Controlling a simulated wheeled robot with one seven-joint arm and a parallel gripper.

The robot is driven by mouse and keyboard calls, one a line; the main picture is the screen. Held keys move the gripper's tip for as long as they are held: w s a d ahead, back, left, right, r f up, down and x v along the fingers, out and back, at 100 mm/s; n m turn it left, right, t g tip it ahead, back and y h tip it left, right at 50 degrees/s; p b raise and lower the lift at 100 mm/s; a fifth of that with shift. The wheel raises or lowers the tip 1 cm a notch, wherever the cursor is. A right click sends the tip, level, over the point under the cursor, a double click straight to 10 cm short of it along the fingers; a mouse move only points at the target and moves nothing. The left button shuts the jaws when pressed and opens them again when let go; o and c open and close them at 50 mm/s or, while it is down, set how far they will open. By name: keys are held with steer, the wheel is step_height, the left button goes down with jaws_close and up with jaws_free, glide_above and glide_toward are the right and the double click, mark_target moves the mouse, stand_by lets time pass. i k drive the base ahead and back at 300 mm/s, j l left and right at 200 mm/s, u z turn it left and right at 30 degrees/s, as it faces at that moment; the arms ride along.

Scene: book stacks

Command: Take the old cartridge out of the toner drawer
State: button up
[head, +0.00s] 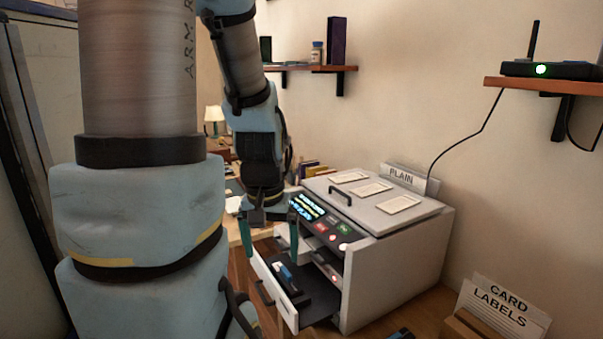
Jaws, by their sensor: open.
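The toner drawer (274,297) is pulled out of the front of the grey-white printer (398,270). The old cartridge (303,294), a dark block with a blue and white piece (286,273) on its top, lies inside the drawer. My gripper (271,256) points down over the drawer, its two teal fingers spread wide and nothing between them. In this view the fingers appear on either side of the cartridge's blue piece. I cannot tell how far above it the fingertips are.
The printer's lit control panel (318,220) is close behind my gripper. A small dark and blue object (401,334) is cut off at the bottom edge. A card labels box (500,312) stands at the lower right. A router (551,70) sits on the right wall shelf.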

mark_target(291, 288)
steer(key=j+z, duration=0.5)
steer(key=j, duration=0.85)
steer(key=i, duration=0.05)
